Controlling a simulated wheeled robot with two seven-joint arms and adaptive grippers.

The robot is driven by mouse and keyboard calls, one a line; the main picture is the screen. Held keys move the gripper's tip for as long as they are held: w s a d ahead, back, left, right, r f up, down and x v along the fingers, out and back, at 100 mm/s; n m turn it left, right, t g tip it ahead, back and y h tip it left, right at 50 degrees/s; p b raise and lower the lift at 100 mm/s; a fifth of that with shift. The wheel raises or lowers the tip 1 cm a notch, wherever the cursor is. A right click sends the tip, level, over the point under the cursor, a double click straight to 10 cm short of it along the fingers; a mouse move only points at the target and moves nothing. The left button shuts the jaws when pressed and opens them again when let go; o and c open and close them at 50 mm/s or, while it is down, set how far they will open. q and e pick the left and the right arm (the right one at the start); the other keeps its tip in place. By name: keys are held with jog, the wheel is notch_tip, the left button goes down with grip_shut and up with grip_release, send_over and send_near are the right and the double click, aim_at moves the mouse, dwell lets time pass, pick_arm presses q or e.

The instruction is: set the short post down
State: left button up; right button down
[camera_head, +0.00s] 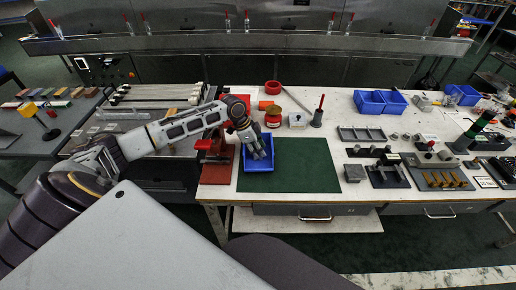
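My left gripper (258,152) reaches in from the left and points down over the small blue bin (259,167) on the white workbench. Its fingers hide the back part of the bin. At this size I cannot tell whether they are apart or closed, or whether they hold a post. I cannot make out for certain which thing is the short post. A grey post with a red upper part (318,113) stands on the bench behind the green mat (305,165). My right gripper is not in view.
A red stand (216,168) is close to the left of the bin. Two blue bins (380,102) are at the back. Black fixtures (386,175) and a board with several brass pieces (440,180) lie to the right. The green mat right of the bin is bare.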

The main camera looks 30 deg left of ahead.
pick_arm(q)
jog(key=o, duration=0.5)
jog(key=shift+r, duration=0.1)
jog(key=shift+s+a+r, duration=0.1)
jog(key=shift+a+r, duration=0.1)
jog(key=shift+r, duration=0.3)
jog(key=shift+p+v, duration=0.3)
jog(key=shift+v, duration=5.1)
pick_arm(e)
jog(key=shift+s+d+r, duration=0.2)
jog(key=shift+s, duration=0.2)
